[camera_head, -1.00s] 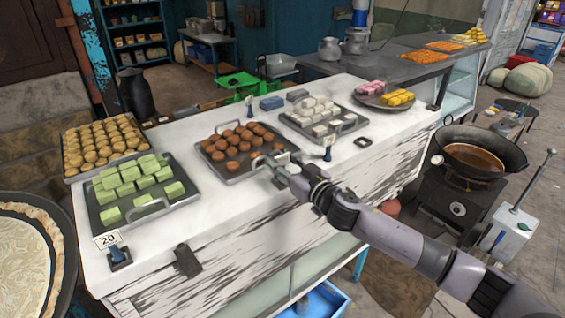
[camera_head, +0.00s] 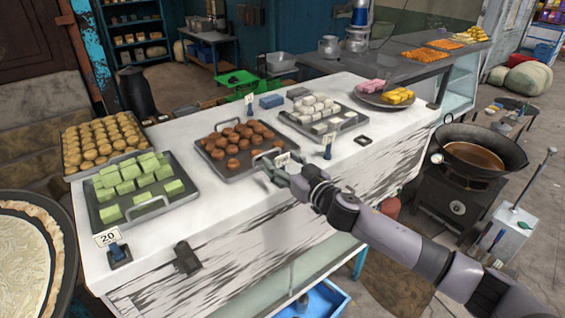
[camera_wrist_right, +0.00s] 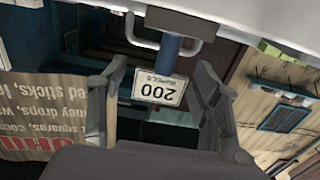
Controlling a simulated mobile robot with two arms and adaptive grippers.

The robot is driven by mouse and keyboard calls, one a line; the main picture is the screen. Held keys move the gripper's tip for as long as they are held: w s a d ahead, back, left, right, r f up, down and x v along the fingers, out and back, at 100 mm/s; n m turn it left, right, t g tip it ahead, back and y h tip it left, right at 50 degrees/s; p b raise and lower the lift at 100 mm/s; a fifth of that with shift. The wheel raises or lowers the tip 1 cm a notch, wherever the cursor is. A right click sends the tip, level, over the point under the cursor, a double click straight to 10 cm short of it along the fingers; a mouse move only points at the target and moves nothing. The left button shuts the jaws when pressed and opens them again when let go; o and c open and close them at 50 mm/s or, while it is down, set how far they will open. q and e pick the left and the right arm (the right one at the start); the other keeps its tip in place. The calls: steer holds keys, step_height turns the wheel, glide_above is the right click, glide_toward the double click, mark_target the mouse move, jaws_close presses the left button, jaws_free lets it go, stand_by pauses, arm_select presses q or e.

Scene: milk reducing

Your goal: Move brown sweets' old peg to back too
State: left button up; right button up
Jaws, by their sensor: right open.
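The brown sweets (camera_head: 232,146) sit on a dark tray (camera_head: 213,167) in the middle of the white counter. A price card (camera_head: 282,160) stands near the tray's front right corner. In the right wrist view the card (camera_wrist_right: 159,88) reads 200 rupees upside down, below a blue peg (camera_wrist_right: 170,55). My right gripper (camera_head: 274,173) is at the counter's front edge by this card. Its open fingers (camera_wrist_right: 158,82) stand on either side of the card with gaps visible. The peg's base is hidden in the head view. My left gripper is not in view.
Green sweets (camera_head: 140,186) on a tray are at left, with a card marked 20 (camera_head: 107,238) in front. A dark clip (camera_head: 187,258) is at the front edge.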

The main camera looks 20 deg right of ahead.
steer(key=shift+s+d+f, duration=0.1)
steer(key=b+v, duration=0.1)
steer(key=v, duration=0.1)
steer(key=f+b+v, duration=0.1)
steer(key=b+v, duration=0.1)
steer(key=shift+s, duration=0.25)
steer(key=b, duration=0.6)
glide_toward(284, 168)
steer(key=v, duration=0.6)
steer(key=shift+s+r, duration=0.35)
steer(key=shift+r, duration=0.15)
steer(key=shift+d, duration=0.1)
